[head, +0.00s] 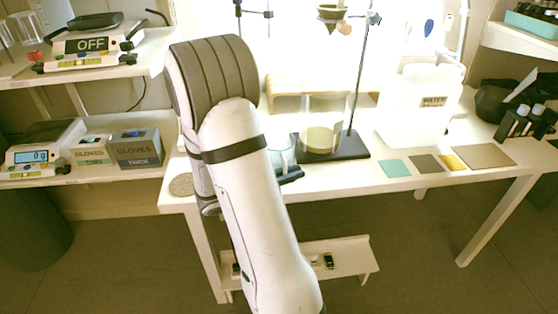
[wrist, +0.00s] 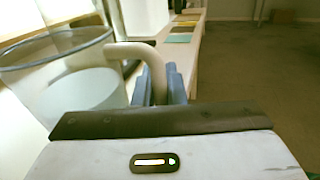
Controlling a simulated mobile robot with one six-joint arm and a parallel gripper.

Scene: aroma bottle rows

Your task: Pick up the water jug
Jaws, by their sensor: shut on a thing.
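The water jug (wrist: 75,95) is a clear glass vessel with pale liquid inside and a beige handle (wrist: 125,50), at the left of the wrist view. My gripper (wrist: 163,88) is shut on the handle, with blue-grey fingers on both sides of it. In the head view the jug (head: 282,152) shows only in part beside my arm, near the table's front edge. The dark end of my gripper (head: 290,176) shows just below it. The jug looks upright. I cannot tell whether its base touches the table.
A glass beaker (head: 322,139) with yellowish liquid stands on a dark stand base (head: 352,147) just right of the jug. A white container labelled "WATER" (head: 412,115) and several coloured mats (head: 395,167) are farther right. A shelf with scales and glove boxes (head: 138,150) is at left.

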